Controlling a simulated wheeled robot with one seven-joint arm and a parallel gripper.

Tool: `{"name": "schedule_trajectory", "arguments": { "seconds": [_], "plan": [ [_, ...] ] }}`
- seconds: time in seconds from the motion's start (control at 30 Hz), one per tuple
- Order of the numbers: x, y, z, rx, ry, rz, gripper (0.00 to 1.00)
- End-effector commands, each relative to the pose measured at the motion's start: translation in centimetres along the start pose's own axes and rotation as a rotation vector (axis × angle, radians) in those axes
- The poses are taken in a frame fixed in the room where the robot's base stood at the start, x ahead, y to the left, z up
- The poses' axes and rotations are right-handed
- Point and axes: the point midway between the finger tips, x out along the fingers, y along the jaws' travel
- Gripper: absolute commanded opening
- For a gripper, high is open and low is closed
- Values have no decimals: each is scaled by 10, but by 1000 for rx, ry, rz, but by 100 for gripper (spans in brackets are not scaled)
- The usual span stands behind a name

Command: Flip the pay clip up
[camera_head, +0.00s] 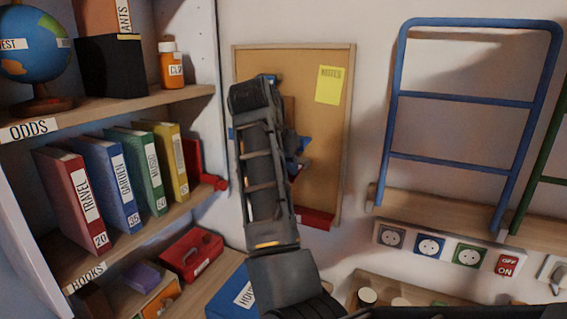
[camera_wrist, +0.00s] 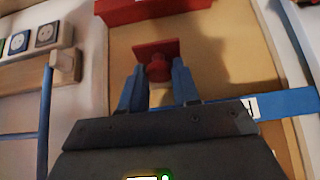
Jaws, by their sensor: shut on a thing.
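My gripper (camera_wrist: 158,82) is in front of the cork board, its two blue fingers shut on a red knob (camera_wrist: 155,68) with a flat red plate behind it. In the head view my arm and gripper (camera_head: 297,150) cover the middle of the board and hide the knob. A red bar (camera_wrist: 150,10) lies along one edge of the board and also shows at its lower edge in the head view (camera_head: 315,218). A blue strip with a partly hidden white label (camera_wrist: 290,103) sticks out beside my gripper. No label reading PAY is legible, so I cannot tell which piece is the pay clip.
The cork board (camera_head: 335,150) hangs on the wall with a yellow note (camera_head: 329,85). Shelves with binders (camera_head: 118,183) stand close on the left. A blue rack (camera_head: 463,98) and a socket strip (camera_head: 445,250) are on the right. A blue box (camera_head: 235,295) lies below.

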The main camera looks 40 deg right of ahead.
Motion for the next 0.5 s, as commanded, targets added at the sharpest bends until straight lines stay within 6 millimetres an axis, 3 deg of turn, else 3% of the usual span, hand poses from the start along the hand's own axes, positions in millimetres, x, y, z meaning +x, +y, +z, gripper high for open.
{"name": "schedule_trajectory", "arguments": {
  "seconds": [0.5],
  "plan": [
    [-2,0,-7,1,-95,-1,1]
  ]
}}
